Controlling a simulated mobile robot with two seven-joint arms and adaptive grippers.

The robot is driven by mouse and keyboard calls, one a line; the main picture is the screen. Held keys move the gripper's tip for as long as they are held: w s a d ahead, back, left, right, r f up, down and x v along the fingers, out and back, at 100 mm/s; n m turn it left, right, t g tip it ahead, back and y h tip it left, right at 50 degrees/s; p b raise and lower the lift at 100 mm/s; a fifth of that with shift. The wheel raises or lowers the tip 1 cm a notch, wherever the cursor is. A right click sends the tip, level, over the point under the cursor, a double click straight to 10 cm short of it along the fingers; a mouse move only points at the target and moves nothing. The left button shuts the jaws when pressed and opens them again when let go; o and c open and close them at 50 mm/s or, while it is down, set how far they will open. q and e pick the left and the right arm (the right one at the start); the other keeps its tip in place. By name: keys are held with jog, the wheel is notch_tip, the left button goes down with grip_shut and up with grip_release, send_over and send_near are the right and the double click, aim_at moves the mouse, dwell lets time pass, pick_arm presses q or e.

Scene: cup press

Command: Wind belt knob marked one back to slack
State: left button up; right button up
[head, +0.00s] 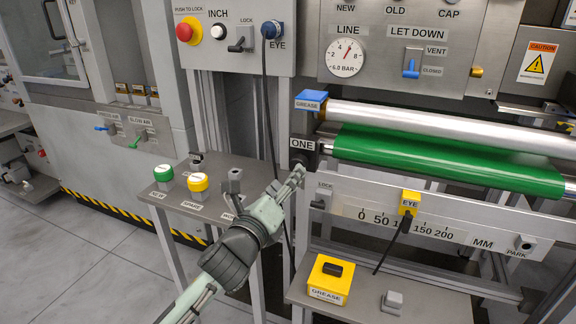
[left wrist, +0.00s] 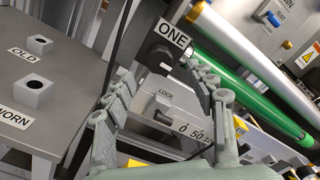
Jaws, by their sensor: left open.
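The belt knob (left wrist: 158,54) is a dark round knob beside the white ONE label (left wrist: 174,38) in the left wrist view. In the head view the ONE label (head: 302,144) is at the left end of the green roller (head: 448,162), and my gripper partly hides the knob below it. My left gripper (head: 294,176) reaches up towards the knob. In the left wrist view its fingers (left wrist: 162,84) are spread apart with nothing between them, and the knob lies beyond the gap. I cannot tell whether a fingertip touches it. My right gripper is not in view.
A LOCK lever (head: 319,201) and a millimetre scale (head: 400,222) are just below and right of the knob. A side table (head: 200,190) with green and yellow caps is left. A yellow GREASE box (head: 330,280) stands on a lower shelf. A black cable hangs nearby.

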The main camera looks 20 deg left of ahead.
pick_arm(q)
jog(key=w, duration=0.6)
jog(key=shift+w, duration=0.15)
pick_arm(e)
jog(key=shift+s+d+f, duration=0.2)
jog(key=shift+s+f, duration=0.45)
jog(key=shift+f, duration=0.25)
pick_arm(q)
jog(key=shift+d, duration=0.1)
jog(key=shift+c, duration=0.2)
jog(key=c, duration=1.1)
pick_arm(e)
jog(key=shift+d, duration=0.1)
pick_arm(q)
jog(key=shift+n, duration=0.3)
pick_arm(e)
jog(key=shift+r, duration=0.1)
